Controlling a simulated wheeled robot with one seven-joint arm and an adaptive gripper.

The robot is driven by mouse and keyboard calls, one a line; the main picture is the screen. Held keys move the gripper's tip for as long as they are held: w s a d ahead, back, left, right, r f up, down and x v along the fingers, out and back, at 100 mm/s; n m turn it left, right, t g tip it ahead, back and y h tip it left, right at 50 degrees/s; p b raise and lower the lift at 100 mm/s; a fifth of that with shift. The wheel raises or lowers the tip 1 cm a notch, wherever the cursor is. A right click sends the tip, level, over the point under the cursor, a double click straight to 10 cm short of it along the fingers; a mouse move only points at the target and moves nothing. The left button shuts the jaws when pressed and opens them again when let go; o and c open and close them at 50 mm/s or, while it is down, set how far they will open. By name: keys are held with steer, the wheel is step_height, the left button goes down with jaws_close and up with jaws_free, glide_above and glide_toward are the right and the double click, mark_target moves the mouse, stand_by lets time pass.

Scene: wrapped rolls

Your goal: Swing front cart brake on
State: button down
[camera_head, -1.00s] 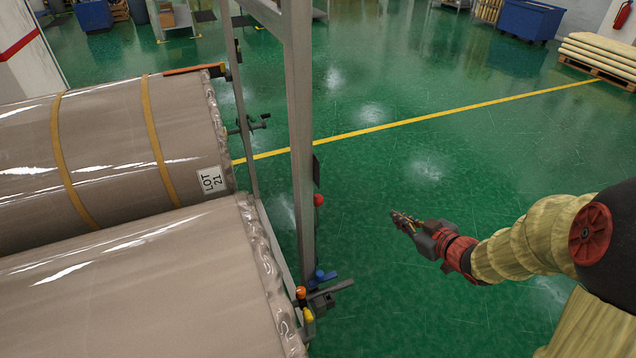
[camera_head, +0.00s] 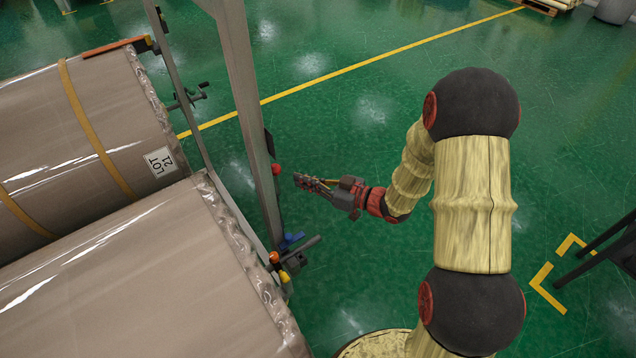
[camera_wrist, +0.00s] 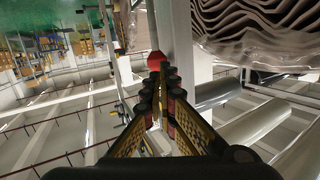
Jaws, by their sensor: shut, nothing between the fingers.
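The near cart has a grey upright post (camera_head: 247,110) at its right end. A red ball knob (camera_head: 276,170) sits on this post, with a dark plate just above it. Lower on the cart are a blue lever (camera_head: 291,240), a dark handle (camera_head: 308,247), an orange knob (camera_head: 274,257) and a yellow knob (camera_head: 284,277). I cannot tell which of these is the brake. My gripper (camera_head: 298,179) is shut and empty, just right of the red knob. In the wrist view the red knob (camera_wrist: 156,60) shows right beyond my fingertips (camera_wrist: 160,78); contact cannot be told.
Wrapped rolls (camera_head: 130,275) lie on the cart, and another with a LOT 21 label (camera_head: 159,162) lies behind. A crank handle (camera_head: 188,97) sticks out at the farther roll's end. A dark stand (camera_head: 605,240) is at the right edge.

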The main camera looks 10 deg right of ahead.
mark_target(278, 172)
steer(key=shift+x, duration=2.7)
steer(key=shift+r, duration=0.15)
